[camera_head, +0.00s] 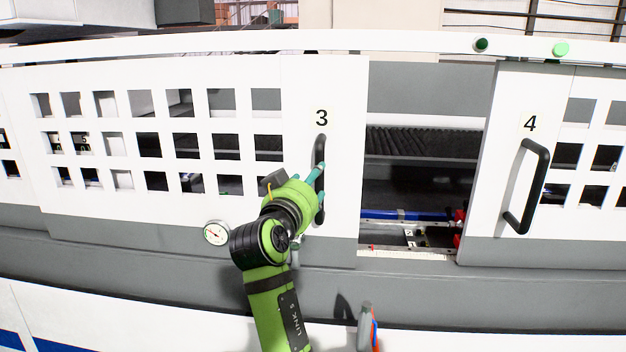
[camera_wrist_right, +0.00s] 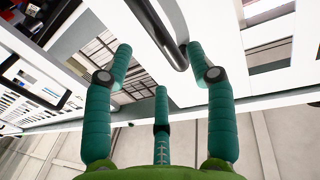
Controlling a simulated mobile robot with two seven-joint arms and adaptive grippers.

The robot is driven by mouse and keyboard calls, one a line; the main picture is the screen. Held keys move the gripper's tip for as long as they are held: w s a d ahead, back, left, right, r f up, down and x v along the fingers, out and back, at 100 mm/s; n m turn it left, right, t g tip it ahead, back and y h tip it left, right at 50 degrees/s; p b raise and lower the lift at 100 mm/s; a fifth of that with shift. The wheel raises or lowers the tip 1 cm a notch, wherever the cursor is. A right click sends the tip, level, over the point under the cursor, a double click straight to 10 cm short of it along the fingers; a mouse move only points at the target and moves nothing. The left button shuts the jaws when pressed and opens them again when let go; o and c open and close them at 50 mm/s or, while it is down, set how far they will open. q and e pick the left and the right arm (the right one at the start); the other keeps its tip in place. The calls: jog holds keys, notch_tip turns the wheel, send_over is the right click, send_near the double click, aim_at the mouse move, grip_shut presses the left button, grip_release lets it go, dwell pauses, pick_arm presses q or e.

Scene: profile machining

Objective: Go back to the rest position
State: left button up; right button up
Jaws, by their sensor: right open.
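My right gripper (camera_head: 321,192) is at the black handle (camera_head: 320,148) of the white door marked 3 (camera_head: 342,90) in the head view. In the right wrist view the teal fingers of this gripper (camera_wrist_right: 160,62) are spread apart. There the black handle (camera_wrist_right: 158,30) runs between the upper two fingertips, close to the right one. I cannot tell whether a finger touches it. Nothing is gripped.
Right of door 3 is an opening into the machine, with a blue bar (camera_head: 405,214) inside. Door 4 (camera_head: 531,85), with its own black handle (camera_head: 527,185), stands right of the opening. A round gauge (camera_head: 216,233) is left of my right arm.

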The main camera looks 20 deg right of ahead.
dwell(0.3)
jog(key=s+f+n+g+y, duration=0.15)
jog(key=s+f, duration=0.25)
jog(key=f, duration=0.6)
jog(key=s+f+n+g+y, duration=0.1)
jog(key=s+f+n+y, duration=0.2)
jog(key=f, duration=0.6)
jog(key=s+f+n+g+y, duration=0.15)
jog(key=s+f, duration=0.35)
jog(key=f, duration=0.5)
jog(key=s+a+f+n+g+y, duration=0.25)
jog(key=s+f, duration=0.45)
jog(key=s, duration=0.5)
jog(key=s+a+f+n+g+y, duration=0.3)
jog(key=s+f, duration=0.4)
jog(key=s, duration=0.6)
notch_tip(320, 180, down, 24)
jog(key=s+a+g, duration=0.1)
jog(key=s+g, duration=0.1)
jog(key=s, duration=0.1)
jog(key=s+d+f, duration=0.2)
jog(key=s+f, duration=1)
jog(key=s, duration=0.2)
jog(key=shift+s+d+g+y, duration=0.25)
jog(key=shift+s+g+y, duration=0.05)
jog(key=shift+g+y, duration=0.05)
